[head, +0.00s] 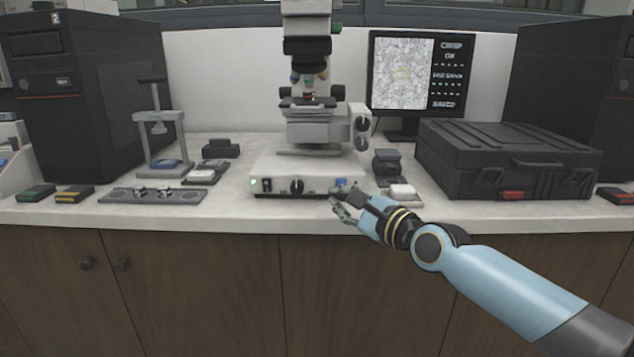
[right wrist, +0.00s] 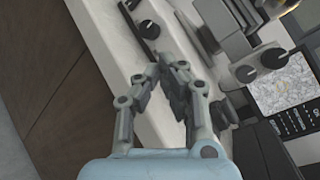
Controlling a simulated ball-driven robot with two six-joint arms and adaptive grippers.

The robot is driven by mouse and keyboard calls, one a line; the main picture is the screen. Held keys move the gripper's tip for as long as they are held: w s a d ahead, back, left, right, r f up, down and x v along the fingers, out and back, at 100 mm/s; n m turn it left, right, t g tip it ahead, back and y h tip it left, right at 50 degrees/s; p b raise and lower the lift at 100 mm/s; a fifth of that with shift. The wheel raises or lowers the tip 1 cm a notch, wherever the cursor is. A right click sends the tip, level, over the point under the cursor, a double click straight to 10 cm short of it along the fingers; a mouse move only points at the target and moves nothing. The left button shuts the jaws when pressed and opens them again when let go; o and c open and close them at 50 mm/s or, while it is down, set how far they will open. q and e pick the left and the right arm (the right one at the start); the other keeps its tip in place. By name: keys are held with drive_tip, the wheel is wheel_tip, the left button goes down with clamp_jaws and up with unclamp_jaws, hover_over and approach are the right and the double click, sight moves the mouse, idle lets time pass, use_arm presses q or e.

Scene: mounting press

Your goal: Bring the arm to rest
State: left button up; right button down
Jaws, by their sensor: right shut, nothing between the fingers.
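My right gripper (head: 340,203) is at the front of the microscope base (head: 300,172), near its right end by a blue button (head: 341,182). In the right wrist view my right gripper (right wrist: 165,62) has its fingertips together and holds nothing. Whether it touches the base is hard to tell. My right arm (head: 490,280) reaches in from the lower right, in front of the counter edge. My left gripper is not in view.
A microscope (head: 309,80) stands mid-counter, a monitor (head: 415,75) behind it. A black case (head: 505,155) is to the right, a small press stand (head: 159,130) to the left. A grey strip with knobs (head: 152,195) lies near the front edge. Space before the cabinets (head: 190,285) is free.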

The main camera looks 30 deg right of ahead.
drive_tip(key=s+f+n+g+h, duration=0.1)
drive_tip(key=s+f+n+g, duration=0.15)
drive_tip(key=s+f, duration=0.7)
drive_tip(key=s+f+n+g, duration=0.1)
drive_tip(key=s+f+g, duration=0.3)
drive_tip(key=f, duration=1)
drive_tip(key=s+f+n+g+h, duration=0.1)
drive_tip(key=s+f+n+g, duration=0.1)
drive_tip(key=s+f, duration=0.85)
drive_tip(key=s+a+f+n+g, duration=0.1)
drive_tip(key=s+f+n, duration=0.4)
drive_tip(key=s, duration=0.5)
drive_tip(key=s+a+f+n+g, duration=0.1)
drive_tip(key=s+f+n+g, duration=0.3)
drive_tip(key=s+f+n, duration=0.2)
drive_tip(key=s+a+f+n+g, duration=0.1)
drive_tip(key=s+f+n+g, duration=0.2)
drive_tip(key=s, duration=1.2)
wheel_tip(320, 180, down, 3)
drive_tip(key=n, duration=0.5)
drive_tip(key=shift+a, duration=0.35)
drive_tip(key=shift+r+n, duration=0.1)
drive_tip(key=shift+n, duration=0.15)
